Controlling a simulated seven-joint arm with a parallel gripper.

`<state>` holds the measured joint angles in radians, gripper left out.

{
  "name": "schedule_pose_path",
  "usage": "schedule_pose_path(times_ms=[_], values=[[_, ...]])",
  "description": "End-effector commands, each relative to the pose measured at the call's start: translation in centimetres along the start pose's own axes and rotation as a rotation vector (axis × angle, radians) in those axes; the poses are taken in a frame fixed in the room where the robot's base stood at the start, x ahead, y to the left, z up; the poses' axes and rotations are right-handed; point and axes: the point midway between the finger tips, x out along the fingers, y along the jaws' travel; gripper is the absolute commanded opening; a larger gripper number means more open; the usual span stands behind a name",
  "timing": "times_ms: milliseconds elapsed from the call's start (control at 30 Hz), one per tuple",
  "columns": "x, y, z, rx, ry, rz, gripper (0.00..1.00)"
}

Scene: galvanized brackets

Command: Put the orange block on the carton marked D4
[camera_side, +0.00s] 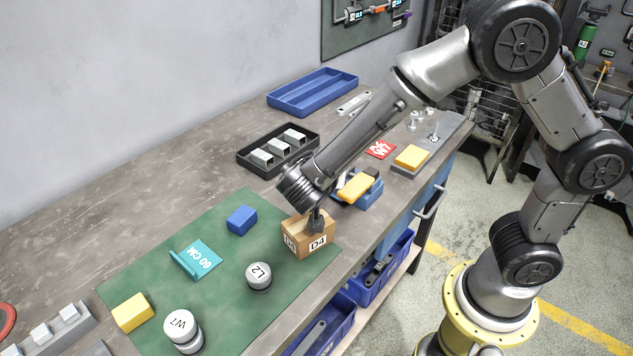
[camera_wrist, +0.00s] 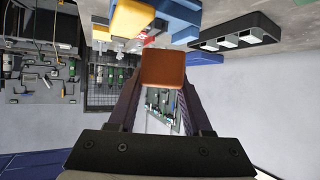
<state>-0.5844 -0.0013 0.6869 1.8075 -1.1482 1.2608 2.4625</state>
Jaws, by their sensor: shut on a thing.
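The carton marked D4 (camera_side: 296,249) is a brown box at the right corner of the green mat. My gripper (camera_side: 316,225) reaches down to its upper part, one finger overlapping it in the side view. Several yellow-orange blocks are in view: one (camera_side: 355,187) leans on a blue bin (camera_side: 370,194), one (camera_side: 411,157) lies on a grey plate, and one (camera_side: 133,312) lies near the mat's front left.
On the green mat (camera_side: 225,285) are a blue block (camera_side: 242,220), a teal card stand (camera_side: 196,260), and weights marked L2 (camera_side: 259,277) and W7 (camera_side: 182,330). A black tray (camera_side: 247,166) with silver cubes and an empty blue tray (camera_side: 313,93) stand behind.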

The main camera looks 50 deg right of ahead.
Motion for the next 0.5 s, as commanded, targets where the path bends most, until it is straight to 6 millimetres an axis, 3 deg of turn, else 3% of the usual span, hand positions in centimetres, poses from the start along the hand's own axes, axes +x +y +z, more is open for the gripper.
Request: schedule_pose_path(times_ms=[167, 500], values=[[-0.6, -1.7, 0.9, -0.102, 0.000, -0.197, 0.00], [-5.0, -3.4, 2.0, -0.300, 0.002, -0.561, 0.00]])
